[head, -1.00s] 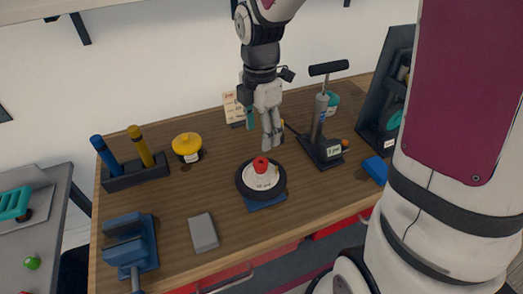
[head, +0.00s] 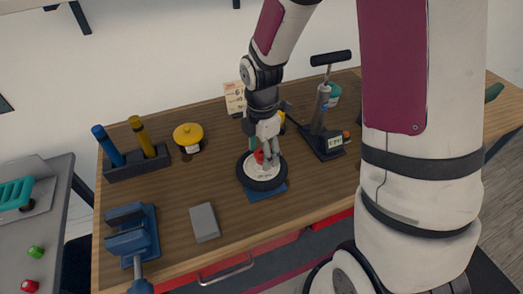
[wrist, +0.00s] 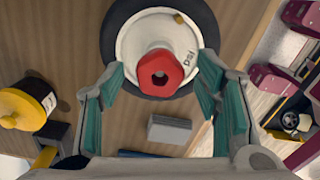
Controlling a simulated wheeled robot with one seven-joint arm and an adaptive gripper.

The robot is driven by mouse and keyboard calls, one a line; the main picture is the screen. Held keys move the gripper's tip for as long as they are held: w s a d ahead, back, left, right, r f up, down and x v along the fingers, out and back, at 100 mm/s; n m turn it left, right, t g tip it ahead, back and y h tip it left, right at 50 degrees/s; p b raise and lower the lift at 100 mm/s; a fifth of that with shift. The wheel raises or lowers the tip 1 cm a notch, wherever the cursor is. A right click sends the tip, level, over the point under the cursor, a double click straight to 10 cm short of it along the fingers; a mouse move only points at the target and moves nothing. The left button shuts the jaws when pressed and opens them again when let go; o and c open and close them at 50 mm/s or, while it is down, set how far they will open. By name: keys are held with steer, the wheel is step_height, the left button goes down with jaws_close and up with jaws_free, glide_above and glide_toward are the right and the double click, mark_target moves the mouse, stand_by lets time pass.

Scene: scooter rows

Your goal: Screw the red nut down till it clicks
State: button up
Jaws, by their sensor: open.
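The red nut (wrist: 160,74) sits at the centre of a wheel with a white hub (wrist: 138,38) and a black tyre (wrist: 112,38). In the head view the wheel (head: 245,178) lies flat on a blue base (head: 267,193), and the nut (head: 259,156) is partly hidden by my gripper (head: 268,158). In the wrist view my gripper (wrist: 160,95) is open, with teal-padded fingers on both sides of the nut and a gap to it on each side. Whether the nut is seated is not clear.
A grey block (head: 205,222) and blue vise (head: 133,237) stand at the front left of the wooden bench. A yellow-lidded jar (head: 188,137) and a holder with blue and yellow handles (head: 137,164) stand behind. A pump (head: 324,125) stands right of the wheel.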

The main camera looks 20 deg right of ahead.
steer(key=shift+c, duration=0.6)
steer(key=c, duration=1.1)
steer(key=m, duration=0.4)
steer(key=shift+m, duration=0.4)
steer(key=m, duration=0.5)
steer(key=shift+m+p, duration=0.3)
steer(key=shift+p, duration=0.1)
steer(key=m+p, duration=0.1)
steer(key=m, duration=0.4)
steer(key=shift+s+m, duration=0.1)
steer(key=shift+m, duration=0.3)
steer(key=m+p, duration=0.1)
steer(key=m, duration=0.4)
steer(key=shift+m, duration=0.3)
steer(key=o, duration=1.2)
